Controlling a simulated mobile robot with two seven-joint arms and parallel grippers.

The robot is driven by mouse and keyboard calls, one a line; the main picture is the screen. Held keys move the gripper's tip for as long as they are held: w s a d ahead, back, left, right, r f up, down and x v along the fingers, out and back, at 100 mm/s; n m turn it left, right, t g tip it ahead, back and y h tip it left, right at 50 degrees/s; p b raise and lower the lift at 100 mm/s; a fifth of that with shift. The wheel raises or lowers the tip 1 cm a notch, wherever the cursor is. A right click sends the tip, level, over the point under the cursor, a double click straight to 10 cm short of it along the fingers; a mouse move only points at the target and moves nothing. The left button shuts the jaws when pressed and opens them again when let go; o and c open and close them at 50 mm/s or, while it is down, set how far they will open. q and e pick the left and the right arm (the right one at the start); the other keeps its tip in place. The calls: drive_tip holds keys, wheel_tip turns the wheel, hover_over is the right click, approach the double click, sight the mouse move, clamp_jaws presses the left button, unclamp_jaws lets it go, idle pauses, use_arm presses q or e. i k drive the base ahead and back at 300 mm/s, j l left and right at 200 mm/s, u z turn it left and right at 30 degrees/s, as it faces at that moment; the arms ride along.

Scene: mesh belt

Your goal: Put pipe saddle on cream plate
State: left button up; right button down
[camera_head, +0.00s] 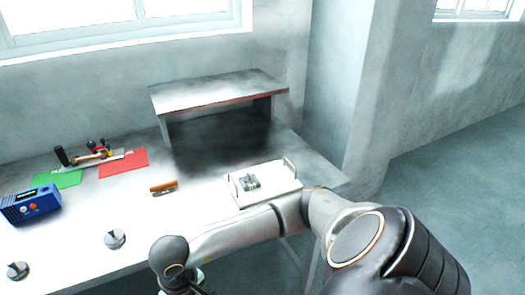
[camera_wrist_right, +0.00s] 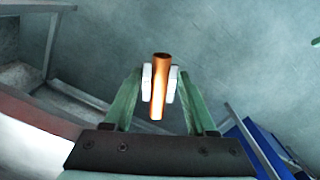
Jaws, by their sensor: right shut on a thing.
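My right gripper (camera_wrist_right: 160,88) is shut on a copper-coloured, tube-like piece (camera_wrist_right: 162,70) between its white finger pads in the right wrist view. I cannot tell whether this piece is the pipe saddle. In the head view my right arm crosses the front of the table; its gripper is largely hidden at the bottom edge. A cream tray-like plate (camera_head: 285,192) with raised end handles lies on the right of the table, and a small grey metal part (camera_head: 250,182) rests on it. My left gripper is not in view.
A raised metal shelf (camera_head: 215,92) stands at the back. A blue box (camera_head: 32,204), green mat (camera_head: 58,179), red mat (camera_head: 123,163) and dark tool (camera_head: 75,156) are on the left. An orange-brown handled item (camera_head: 163,187) and grey knobs (camera_head: 115,239) lie nearer.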

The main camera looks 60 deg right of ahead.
sight(275, 176)
drive_tip(key=k+l+u, duration=0.1)
drive_tip(key=l, duration=0.35)
drive_tip(key=k+l+u, duration=0.1)
drive_tip(key=l, duration=0.35)
drive_tip(key=k+l+u, duration=0.1)
drive_tip(key=k+l, duration=0.15)
drive_tip(key=l, duration=0.2)
drive_tip(key=k+l+u, duration=0.1)
drive_tip(key=l, duration=0.35)
drive_tip(key=k+l+u, duration=0.1)
drive_tip(key=k+l, duration=0.2)
drive_tip(key=k+l+u, duration=0.1)
drive_tip(key=k+l, duration=0.15)
drive_tip(key=l, duration=0.25)
